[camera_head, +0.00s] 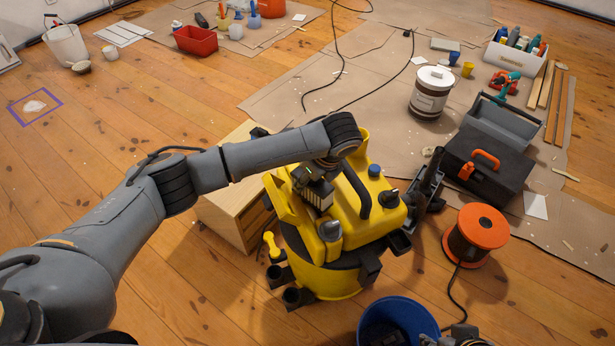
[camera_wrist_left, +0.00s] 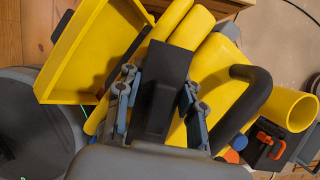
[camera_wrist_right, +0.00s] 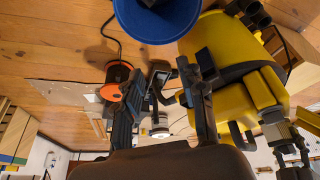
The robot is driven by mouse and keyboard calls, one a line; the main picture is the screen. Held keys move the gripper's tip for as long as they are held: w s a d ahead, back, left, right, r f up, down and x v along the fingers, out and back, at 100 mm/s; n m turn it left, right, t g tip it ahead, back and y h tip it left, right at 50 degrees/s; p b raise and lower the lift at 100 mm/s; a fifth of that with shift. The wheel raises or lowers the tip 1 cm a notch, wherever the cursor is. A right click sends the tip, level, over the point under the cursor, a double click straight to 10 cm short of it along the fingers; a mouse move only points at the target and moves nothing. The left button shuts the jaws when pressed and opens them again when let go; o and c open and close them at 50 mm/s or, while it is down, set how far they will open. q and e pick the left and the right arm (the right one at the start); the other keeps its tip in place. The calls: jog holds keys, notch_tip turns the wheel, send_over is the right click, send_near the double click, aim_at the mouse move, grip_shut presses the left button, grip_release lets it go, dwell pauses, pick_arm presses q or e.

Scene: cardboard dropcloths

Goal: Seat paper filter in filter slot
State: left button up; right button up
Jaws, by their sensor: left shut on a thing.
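My left gripper (camera_wrist_left: 160,105) is shut on a dark block, the paper filter (camera_wrist_left: 168,75). A yellow open-box-shaped flap (camera_wrist_left: 95,45) stands beside the filter in the left wrist view. The filter slot is not clearly visible; the gripper and filter hide that area, and I cannot tell whether they touch it. My right gripper (camera_wrist_right: 162,105) has its fingers spread, with nothing between them; only part of it (camera_head: 458,338) shows at the head view's bottom edge.
A wooden box (camera_head: 228,205) stands left of the vacuum. A blue bucket (camera_head: 398,325), an orange cable reel (camera_head: 476,232) and a black toolbox (camera_head: 488,168) crowd the right. A brown-and-white can (camera_head: 432,92) stands behind.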

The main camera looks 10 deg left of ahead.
pick_arm(q)
jog(key=shift+f, duration=0.2)
jog(key=o, duration=1.3)
jog(key=shift+c, duration=0.2)
pick_arm(e)
jog(key=shift+s+d, duration=0.1)
jog(key=shift+s, duration=0.35)
pick_arm(q)
jog(key=shift+r, duration=0.1)
pick_arm(e)
jog(key=shift+w+f, duration=0.1)
